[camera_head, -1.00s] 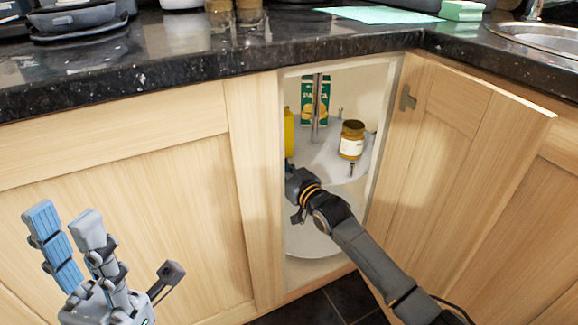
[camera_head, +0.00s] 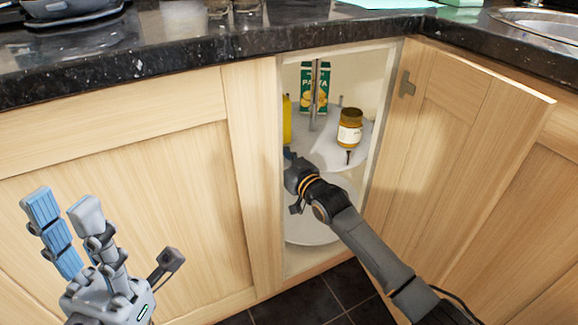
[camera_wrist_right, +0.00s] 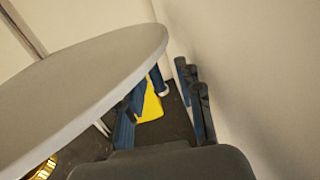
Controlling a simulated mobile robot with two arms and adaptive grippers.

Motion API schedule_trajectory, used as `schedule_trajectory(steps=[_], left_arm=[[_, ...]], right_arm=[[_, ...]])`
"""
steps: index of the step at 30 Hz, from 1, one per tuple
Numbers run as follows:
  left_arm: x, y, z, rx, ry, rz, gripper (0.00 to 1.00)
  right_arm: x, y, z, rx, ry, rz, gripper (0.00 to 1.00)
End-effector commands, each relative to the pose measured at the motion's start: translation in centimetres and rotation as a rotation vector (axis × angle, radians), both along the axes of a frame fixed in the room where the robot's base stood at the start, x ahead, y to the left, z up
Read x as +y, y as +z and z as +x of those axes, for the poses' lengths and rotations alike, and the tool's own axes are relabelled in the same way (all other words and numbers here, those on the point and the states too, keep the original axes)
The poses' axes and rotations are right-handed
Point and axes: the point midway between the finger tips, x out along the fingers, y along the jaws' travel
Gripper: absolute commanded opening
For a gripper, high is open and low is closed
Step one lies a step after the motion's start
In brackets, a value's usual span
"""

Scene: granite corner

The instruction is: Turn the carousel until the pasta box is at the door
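The green pasta box (camera_head: 306,103) stands at the back of the carousel's upper shelf (camera_head: 328,148), partly behind the metal post, inside the open corner cabinet. A jar with a brown lid (camera_head: 349,130) stands on that shelf at the right. The lower shelf (camera_head: 310,232) is empty where it shows. My right gripper (camera_head: 291,166) is at the left side of the opening, by the carousel's edge. In the right wrist view its blue-padded fingers (camera_wrist_right: 164,100) are apart beside a shelf rim (camera_wrist_right: 95,110); contact is unclear. My left gripper (camera_head: 115,230) is open and empty before the left cabinet front.
A yellow item (camera_head: 287,120) is partly hidden by the left door frame; yellow also shows beyond the right fingers. The cabinet door (camera_head: 465,170) stands open at the right. The dark counter (camera_head: 200,55) overhangs the opening. Dark tiles (camera_head: 300,300) lie below.

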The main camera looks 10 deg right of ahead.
Motion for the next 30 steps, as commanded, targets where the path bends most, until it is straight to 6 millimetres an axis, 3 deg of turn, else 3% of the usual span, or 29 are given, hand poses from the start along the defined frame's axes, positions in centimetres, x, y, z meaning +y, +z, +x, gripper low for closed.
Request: schedule_trajectory(steps=[15, 21, 30], left_arm=[[0.0, 0.0, 0.0, 0.0, 0.0, 0.0, 0.35], [0.0, 0.0, 0.0, -0.001, 0.0, 0.0, 0.35], [0.0, 0.0, 0.0, 0.0, 0.0, 0.0, 0.35]], right_arm=[[-4.2, -0.1, -8.5, 0.001, 0.001, 0.0, 0.36], [-4.7, 0.0, -9.6, 0.0, 0.001, 0.0, 0.36], [-4.7, 0.0, -9.6, 0.0, 0.001, 0.0, 0.35]])
